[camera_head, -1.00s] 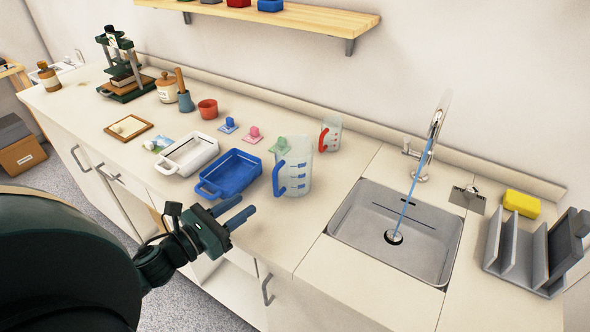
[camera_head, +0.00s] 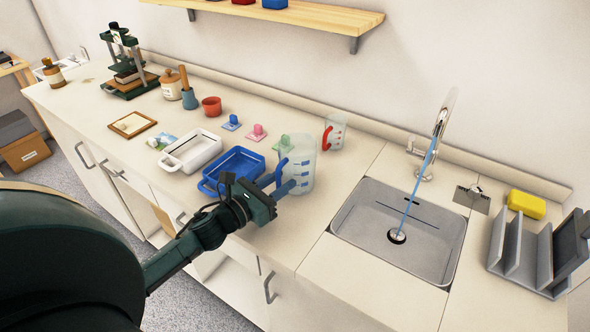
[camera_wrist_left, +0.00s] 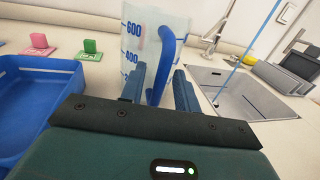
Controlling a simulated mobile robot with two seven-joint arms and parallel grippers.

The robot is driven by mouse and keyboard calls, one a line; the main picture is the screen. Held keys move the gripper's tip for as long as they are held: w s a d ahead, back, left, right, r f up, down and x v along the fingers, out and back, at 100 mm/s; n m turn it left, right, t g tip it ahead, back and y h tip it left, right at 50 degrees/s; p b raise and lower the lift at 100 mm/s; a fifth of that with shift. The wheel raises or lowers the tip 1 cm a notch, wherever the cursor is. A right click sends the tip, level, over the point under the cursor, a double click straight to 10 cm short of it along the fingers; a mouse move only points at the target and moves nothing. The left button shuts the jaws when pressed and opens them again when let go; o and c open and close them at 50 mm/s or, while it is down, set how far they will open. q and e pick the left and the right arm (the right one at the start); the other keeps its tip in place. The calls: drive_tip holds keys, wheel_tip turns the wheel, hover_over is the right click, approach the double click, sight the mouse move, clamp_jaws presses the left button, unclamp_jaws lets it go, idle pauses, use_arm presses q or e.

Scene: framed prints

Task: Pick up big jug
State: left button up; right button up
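The big jug (camera_head: 301,166) is clear with a blue handle and blue markings. It stands upright on the counter left of the sink. In the left wrist view the jug (camera_wrist_left: 150,38) is straight ahead. My left gripper (camera_head: 282,188) is at the handle. In the left wrist view its two blue fingers (camera_wrist_left: 160,82) are apart, one on each side of the blue handle (camera_wrist_left: 164,62), with gaps showing. A smaller jug (camera_head: 335,132) with a red handle stands behind the big jug. My right gripper is not in view.
A blue tray (camera_head: 236,168) and a white tray (camera_head: 192,150) lie left of the jug. The sink (camera_head: 372,228) with running water is to the right. A grey rack (camera_head: 527,254) and yellow sponge (camera_head: 527,204) are farther right. Counter in front of the jug is clear.

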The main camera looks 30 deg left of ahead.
use_arm(q)
clamp_jaws()
idle(0.5)
wheel_tip(320, 180, up, 10)
drive_tip(key=shift+r+p, duration=0.1)
drive_tip(key=shift+p, duration=0.5)
